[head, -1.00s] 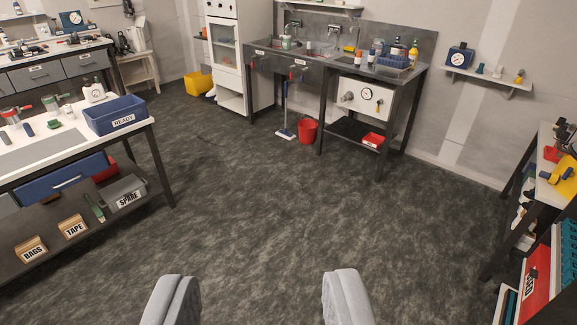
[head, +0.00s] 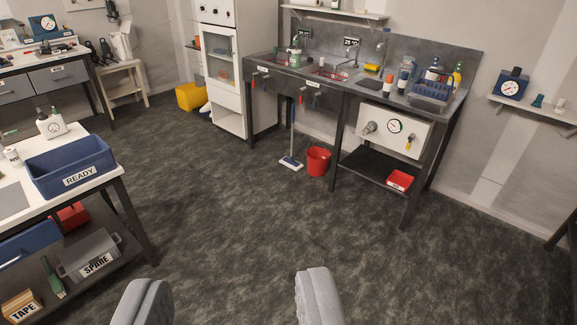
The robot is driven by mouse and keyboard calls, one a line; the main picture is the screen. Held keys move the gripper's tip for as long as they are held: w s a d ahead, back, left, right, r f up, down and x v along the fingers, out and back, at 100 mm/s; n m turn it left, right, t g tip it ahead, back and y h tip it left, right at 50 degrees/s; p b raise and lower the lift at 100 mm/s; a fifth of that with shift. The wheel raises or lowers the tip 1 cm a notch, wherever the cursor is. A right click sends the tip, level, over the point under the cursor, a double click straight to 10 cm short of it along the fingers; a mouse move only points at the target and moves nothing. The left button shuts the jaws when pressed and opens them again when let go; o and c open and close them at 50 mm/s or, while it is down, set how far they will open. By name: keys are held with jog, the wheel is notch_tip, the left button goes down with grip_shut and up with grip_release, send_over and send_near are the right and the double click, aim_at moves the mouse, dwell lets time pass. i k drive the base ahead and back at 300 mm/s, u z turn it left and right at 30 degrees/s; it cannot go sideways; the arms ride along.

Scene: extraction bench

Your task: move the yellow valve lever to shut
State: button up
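A small yellow lever (head: 409,142) is on the right part of a white panel (head: 377,142) under the right end of the sink bench. It looks roughly upright with a slight tilt; it is too small to tell its exact setting. A round gauge (head: 395,126) and a grey round fitting (head: 370,128) sit left of it on the same panel. My gripper (head: 232,296) is open and empty at the bottom of the view, over the floor, well apart from the panel.
The floor between my gripper and the bench (head: 460,92) is clear. A red bucket (head: 318,162) and a broom (head: 292,161) stand left of the panel. A low shelf with a red bin (head: 400,181) is below it. A worktable with a blue READY bin (head: 72,165) stands left.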

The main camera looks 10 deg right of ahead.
aim_at(411, 136)
jog(key=z, duration=0.2)
jog(key=i, duration=1.65)
jog(key=z, duration=0.6)
jog(key=i, duration=1.4)
jog(key=z, duration=0.5)
jog(key=k, duration=1.2)
jog(key=z, duration=0.4)
jog(key=i, duration=1.15)
jog(key=z, duration=0.2)
